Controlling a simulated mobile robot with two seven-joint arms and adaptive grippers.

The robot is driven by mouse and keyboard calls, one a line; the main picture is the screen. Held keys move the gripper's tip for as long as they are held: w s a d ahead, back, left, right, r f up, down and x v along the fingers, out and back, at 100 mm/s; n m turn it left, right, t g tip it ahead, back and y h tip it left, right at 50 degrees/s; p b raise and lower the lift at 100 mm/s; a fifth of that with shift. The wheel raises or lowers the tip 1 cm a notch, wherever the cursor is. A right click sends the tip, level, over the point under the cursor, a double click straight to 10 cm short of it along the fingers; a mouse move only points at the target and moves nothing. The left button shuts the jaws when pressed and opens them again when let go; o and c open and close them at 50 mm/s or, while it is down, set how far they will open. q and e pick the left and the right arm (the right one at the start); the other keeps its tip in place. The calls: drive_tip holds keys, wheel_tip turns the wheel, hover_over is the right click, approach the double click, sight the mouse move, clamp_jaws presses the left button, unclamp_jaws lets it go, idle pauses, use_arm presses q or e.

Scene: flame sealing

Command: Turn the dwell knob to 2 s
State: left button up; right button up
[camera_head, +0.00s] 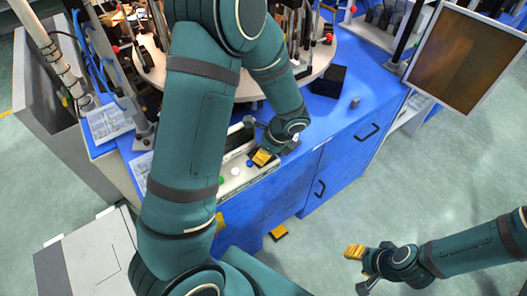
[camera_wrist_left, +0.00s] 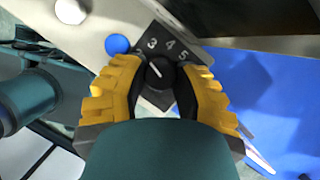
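The dwell knob (camera_wrist_left: 160,73) is a round black knob with a white pointer line on a dark scale plate (camera_wrist_left: 168,45). The numerals 3, 4 and 5 read clearly; the one left of 3 is partly hidden. The pointer slants to the upper left; its exact setting is hard to tell. My left gripper (camera_wrist_left: 160,88) has its yellow fingers on both sides of the knob, apparently with small gaps. In the head view my left gripper (camera_head: 263,158) is at the front panel and hides the knob. My right gripper (camera_head: 358,266) hangs away at lower right, its finger gap unclear.
A blue button (camera_wrist_left: 117,44) sits left of the scale. The panel (camera_head: 236,180) also bears a green button (camera_head: 221,180). A round machine table (camera_head: 325,55) stands behind on the blue bench (camera_head: 345,115). A monitor (camera_head: 465,55) is at upper right. The floor at right is clear.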

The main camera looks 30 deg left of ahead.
use_arm(q)
clamp_jaws()
drive_tip(key=shift+w+n+g+p, duration=0.1)
drive_tip(key=shift+n+g+p, duration=0.45)
drive_tip(key=shift+n, duration=0.95)
drive_tip(key=o, duration=0.7)
unclamp_jaws()
drive_tip(key=shift+h, duration=0.3)
drive_tip(key=v, duration=1.2)
drive_tip(key=shift+d, duration=0.1)
